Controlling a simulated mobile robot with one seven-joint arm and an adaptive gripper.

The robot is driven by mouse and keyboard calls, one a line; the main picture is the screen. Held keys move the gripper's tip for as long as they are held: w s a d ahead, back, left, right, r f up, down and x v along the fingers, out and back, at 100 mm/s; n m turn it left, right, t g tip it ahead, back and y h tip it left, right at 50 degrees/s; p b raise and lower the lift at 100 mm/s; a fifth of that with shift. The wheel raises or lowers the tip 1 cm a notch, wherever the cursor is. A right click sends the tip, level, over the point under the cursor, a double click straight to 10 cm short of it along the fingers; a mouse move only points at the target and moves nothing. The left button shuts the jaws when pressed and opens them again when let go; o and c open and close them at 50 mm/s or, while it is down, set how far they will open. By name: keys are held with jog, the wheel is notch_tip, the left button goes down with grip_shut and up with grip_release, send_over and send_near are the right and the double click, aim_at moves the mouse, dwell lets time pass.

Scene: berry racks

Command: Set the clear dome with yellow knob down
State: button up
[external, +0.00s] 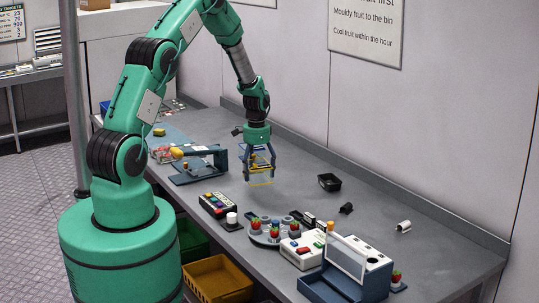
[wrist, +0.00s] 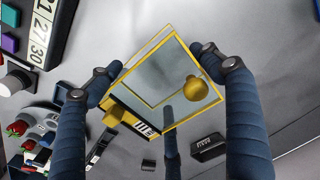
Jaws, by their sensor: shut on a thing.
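The clear dome (wrist: 165,72) is a box-like see-through cover with yellow edges and a round yellow knob (wrist: 197,89). In the wrist view it sits between my dark ribbed fingers, and my gripper (wrist: 160,64) is shut on it. The external view shows my gripper (external: 259,160) pointing down over the middle of the grey table (external: 310,168), with the dome's yellow lower edge (external: 262,184) below the fingers. I cannot tell whether that edge touches the table.
A black tray (external: 329,182) lies right of the dome. A blue stand (external: 198,165) is to its left. A button box (external: 217,206), a round rack with berries (external: 265,235) and white-and-blue devices (external: 345,265) crowd the front. Bare table lies between dome and back wall.

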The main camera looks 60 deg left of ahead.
aim_at(431, 245)
jog(key=shift+m, duration=0.8)
jog(key=w+d, duration=0.2)
jog(key=d, duration=0.2)
jog(key=w+d, duration=0.3)
jog(key=d, duration=0.2)
jog(key=w+d, duration=0.3)
jog(key=d, duration=0.2)
jog(key=shift+d, duration=0.1)
jog(key=shift+m, duration=0.9)
jog(key=w+d, duration=0.1)
jog(key=d, duration=0.4)
jog(key=w+d, duration=0.2)
jog(key=d, duration=0.4)
jog(key=w+d, duration=0.2)
jog(key=d, duration=0.4)
jog(key=shift+d, duration=0.25)
jog(key=shift+m, duration=0.8)
jog(key=d, duration=1.5)
jog(key=shift+w+d+r, duration=0.1)
jog(key=shift+w+d, duration=0.15)
jog(key=shift+d, duration=0.15)
jog(key=shift+m, duration=0.6)
jog(key=d, duration=0.4)
jog(key=s+d, duration=0.1)
jog(key=d, duration=0.4)
jog(key=s+d, duration=0.1)
jog(key=d, duration=0.4)
jog(key=shift+s+d, duration=0.1)
jog(key=shift+s, duration=0.05)
